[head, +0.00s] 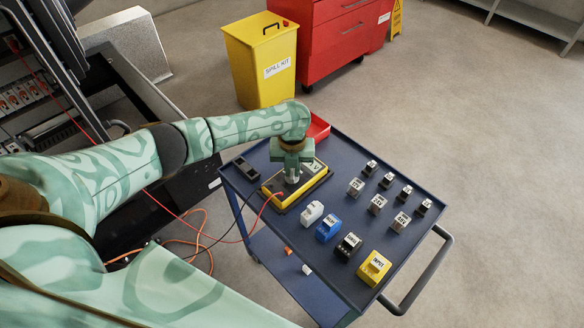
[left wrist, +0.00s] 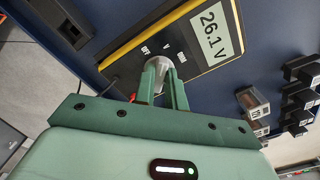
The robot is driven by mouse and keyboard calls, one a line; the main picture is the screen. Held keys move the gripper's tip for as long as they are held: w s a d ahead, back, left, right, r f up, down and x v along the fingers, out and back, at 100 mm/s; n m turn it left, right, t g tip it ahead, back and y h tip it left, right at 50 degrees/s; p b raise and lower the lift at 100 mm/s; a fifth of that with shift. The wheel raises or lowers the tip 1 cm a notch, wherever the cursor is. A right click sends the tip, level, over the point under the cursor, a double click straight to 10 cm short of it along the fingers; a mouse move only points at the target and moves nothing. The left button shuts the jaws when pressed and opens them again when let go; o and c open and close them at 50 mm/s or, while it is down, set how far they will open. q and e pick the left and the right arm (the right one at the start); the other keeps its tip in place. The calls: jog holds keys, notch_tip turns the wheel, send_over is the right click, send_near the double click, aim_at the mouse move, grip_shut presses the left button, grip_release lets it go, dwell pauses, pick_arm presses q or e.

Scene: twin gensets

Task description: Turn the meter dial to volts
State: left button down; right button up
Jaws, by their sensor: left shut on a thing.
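In the left wrist view the meter (left wrist: 188,42) has a lit display (left wrist: 216,32) reading 26.1 V. Its grey dial (left wrist: 160,62) sits below marks reading OFF, V and what looks like OHM. My left gripper (left wrist: 159,76) points down and is shut on the dial, one finger on each side. The dial's pointer is hidden, so I cannot read its setting directly. My right gripper is out of view.
The cart (head: 340,148) carries several small labelled blocks to the right of the meter, a black block (head: 246,167) to its left and a red tray (head: 318,128) behind. A yellow spill-kit bin (head: 262,70) stands beyond. Red and black leads run off the cart's left side.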

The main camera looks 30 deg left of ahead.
aim_at(292, 173)
pick_arm(q)
jog(key=c, duration=1.4)
grip_release()
jog(key=shift+c, duration=0.2)
notch_tip(292, 173, up, 16)
jog(key=p, duration=0.5)
jog(key=shift+p, duration=0.3)
jog(key=shift+d, duration=0.1)
